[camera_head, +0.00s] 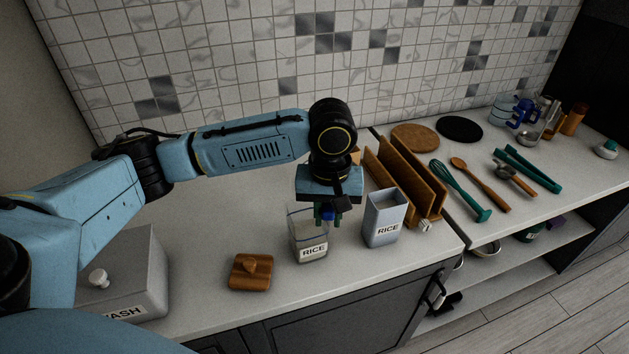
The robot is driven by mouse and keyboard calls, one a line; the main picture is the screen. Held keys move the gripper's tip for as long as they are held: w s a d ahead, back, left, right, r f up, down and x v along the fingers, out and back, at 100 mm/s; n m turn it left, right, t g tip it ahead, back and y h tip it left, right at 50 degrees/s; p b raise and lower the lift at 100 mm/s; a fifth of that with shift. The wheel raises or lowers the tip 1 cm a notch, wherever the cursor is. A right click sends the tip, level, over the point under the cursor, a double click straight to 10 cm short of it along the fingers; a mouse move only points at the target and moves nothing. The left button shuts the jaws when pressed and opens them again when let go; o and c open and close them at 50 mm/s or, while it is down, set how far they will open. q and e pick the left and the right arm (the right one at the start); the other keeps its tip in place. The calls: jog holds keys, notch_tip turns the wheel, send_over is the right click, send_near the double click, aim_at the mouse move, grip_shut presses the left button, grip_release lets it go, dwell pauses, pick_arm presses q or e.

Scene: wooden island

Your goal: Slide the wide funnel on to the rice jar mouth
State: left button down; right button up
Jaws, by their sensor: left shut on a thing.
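The rice jar (312,254) is a clear, square-sided jar with a white RICE label, standing upright on the grey counter. My left gripper (328,213) points down right over the jar mouth. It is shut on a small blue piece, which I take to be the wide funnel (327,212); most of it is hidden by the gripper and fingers. I cannot tell whether the funnel touches the jar rim or sits inside it. My right gripper is not in view.
A wooden lid (250,271) lies left of the jar. A pale RICE box (384,220) stands close on the right, before a wooden rack (412,180). Utensils (480,187) lie farther right. The counter's front edge is near.

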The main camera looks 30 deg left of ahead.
pick_arm(q)
jog(key=r+n+p, duration=0.1)
jog(key=n+p, duration=0.1)
jog(key=a+r+n+p, duration=0.1)
jog(key=p, duration=0.1)
jog(key=shift+s+a+r+n, duration=0.1)
jog(key=shift+s+r+n, duration=0.05)
jog(key=shift+n, duration=0.25)
jog(key=shift+a+n, duration=0.15)
jog(key=shift+n, duration=0.35)
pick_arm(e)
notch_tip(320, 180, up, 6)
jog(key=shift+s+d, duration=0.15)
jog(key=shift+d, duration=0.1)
pick_arm(q)
jog(key=shift+f, duration=2.5)
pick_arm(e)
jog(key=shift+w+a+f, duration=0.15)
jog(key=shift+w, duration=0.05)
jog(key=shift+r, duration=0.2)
pick_arm(q)
jog(key=shift+f, duration=1.55)
